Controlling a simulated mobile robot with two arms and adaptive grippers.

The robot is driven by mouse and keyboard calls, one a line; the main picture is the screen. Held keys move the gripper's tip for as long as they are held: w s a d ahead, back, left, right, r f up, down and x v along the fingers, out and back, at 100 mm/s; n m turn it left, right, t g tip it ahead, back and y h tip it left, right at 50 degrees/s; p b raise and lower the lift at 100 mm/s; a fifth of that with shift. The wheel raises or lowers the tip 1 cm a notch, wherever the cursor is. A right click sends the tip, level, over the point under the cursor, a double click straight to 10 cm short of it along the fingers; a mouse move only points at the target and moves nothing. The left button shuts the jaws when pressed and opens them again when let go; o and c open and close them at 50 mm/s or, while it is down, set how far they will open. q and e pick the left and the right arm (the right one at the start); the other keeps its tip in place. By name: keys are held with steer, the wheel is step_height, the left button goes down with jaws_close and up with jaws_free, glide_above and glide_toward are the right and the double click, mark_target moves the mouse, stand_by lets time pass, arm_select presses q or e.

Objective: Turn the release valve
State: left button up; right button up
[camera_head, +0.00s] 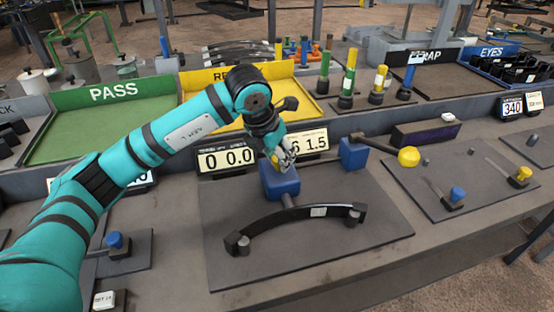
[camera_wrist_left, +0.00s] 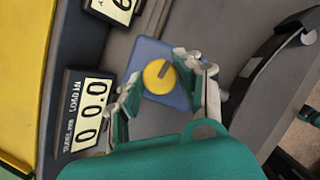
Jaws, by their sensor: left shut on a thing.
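The release valve is a round yellow knob (camera_wrist_left: 157,72) with a dark grey bar mark, on top of a blue block (camera_wrist_left: 150,53). In the head view the blue block (camera_head: 281,184) stands on a dark plate behind a curved black spring, and the knob is mostly hidden by the fingers. My left gripper (camera_head: 284,158) reaches down onto it from above. In the left wrist view its fingers (camera_wrist_left: 158,78) stand on either side of the knob, shut on it. My right gripper is not in view.
The curved black leaf spring (camera_head: 290,219) lies in front of the block. Number displays (camera_head: 225,158) stand right behind it, one reading 0 0.0. To the right are another blue block (camera_head: 353,153) and a lever with a yellow ball (camera_head: 408,157). Green PASS (camera_head: 100,130) and yellow trays sit behind.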

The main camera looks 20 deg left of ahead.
arm_select(q)
steer(key=shift+d+n+y+b, duration=0.1)
steer(key=shift+n+y+b, duration=0.25)
steer(key=shift+n, duration=0.45)
steer(key=o, duration=1.1)
steer(key=v, duration=1.2)
